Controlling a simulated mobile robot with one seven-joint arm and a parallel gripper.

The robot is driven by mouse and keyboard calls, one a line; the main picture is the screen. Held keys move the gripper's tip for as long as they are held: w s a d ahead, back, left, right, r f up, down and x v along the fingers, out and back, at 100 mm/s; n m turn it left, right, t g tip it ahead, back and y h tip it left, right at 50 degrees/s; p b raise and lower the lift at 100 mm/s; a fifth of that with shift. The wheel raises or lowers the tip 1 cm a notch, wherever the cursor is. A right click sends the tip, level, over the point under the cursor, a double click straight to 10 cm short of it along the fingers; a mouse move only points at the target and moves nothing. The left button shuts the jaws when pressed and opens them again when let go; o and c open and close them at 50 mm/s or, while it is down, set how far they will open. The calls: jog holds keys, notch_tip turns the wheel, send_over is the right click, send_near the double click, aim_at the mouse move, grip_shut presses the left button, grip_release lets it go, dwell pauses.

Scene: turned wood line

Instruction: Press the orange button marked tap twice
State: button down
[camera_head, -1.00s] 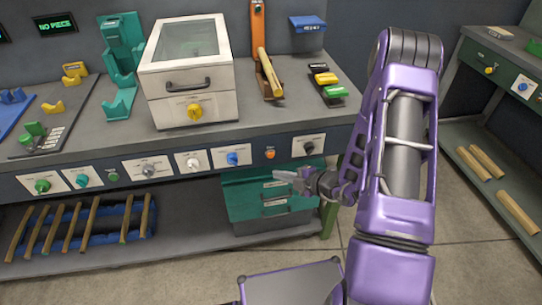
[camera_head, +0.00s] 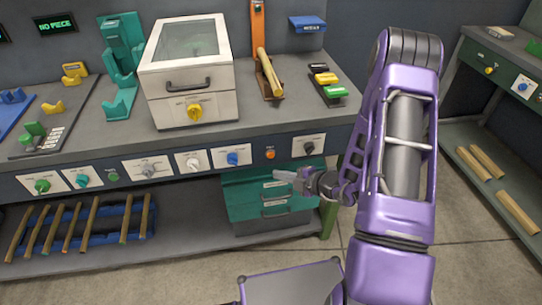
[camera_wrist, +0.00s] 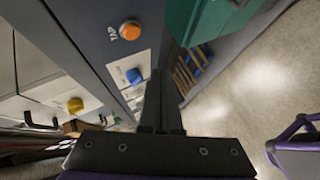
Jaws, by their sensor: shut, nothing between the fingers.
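The orange button (camera_head: 270,154) is on the dark front panel of the bench, between a blue knob and a black knob. In the wrist view the orange button (camera_wrist: 130,31) is a round cap in a pale ring, with the word TAP beside it. My gripper (camera_head: 280,174) is just below the button in the head view, in front of the panel, and apart from it as far as I can tell. In the wrist view my gripper (camera_wrist: 160,75) is shut and empty, with the button above and left of the fingertips.
The blue knob (camera_head: 232,158) and black knob (camera_head: 309,147) flank the button. A green drawer box (camera_head: 240,192) stands below on the lower shelf. A white cabinet (camera_head: 188,75) is on the bench top. Open floor lies on the right.

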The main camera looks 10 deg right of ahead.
aim_at(271, 155)
jog(key=s+p, duration=0.3)
jog(key=s, duration=0.1)
dwell(0.3)
jog(key=shift+w, duration=0.1)
jog(key=w, duration=0.8)
jog(key=shift+w+b, duration=0.3)
jog(key=shift+w, duration=0.1)
jog(key=shift+w, duration=0.1)
dwell(1.7)
jog(key=shift+w, duration=0.3)
